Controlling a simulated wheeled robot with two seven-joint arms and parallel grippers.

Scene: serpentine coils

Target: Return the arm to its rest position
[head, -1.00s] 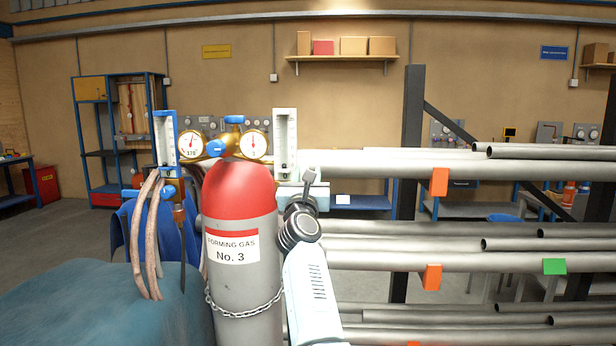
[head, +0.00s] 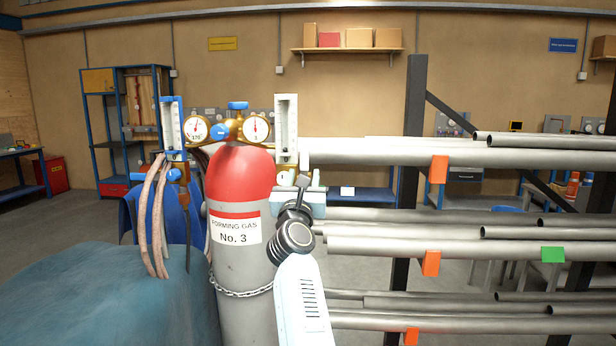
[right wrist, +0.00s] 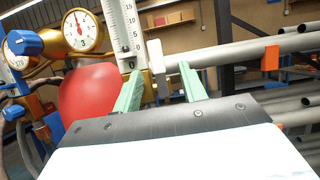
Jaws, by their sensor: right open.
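My right gripper (head: 303,182) is at the end of my white arm, in front of the right flowmeter (head: 286,130) and beside the red shoulder of the gas cylinder (head: 240,175). In the right wrist view its two pale green fingers (right wrist: 160,84) stand apart. My left gripper is not in view.
Racked steel pipes (head: 400,157) with orange tags lie to the right, close to the gripper. Pink hoses (head: 155,220) hang at the left of the cylinder, and a chain (head: 240,292) circles it. A teal covered mass (head: 90,300) fills the lower left. Floor at far left is open.

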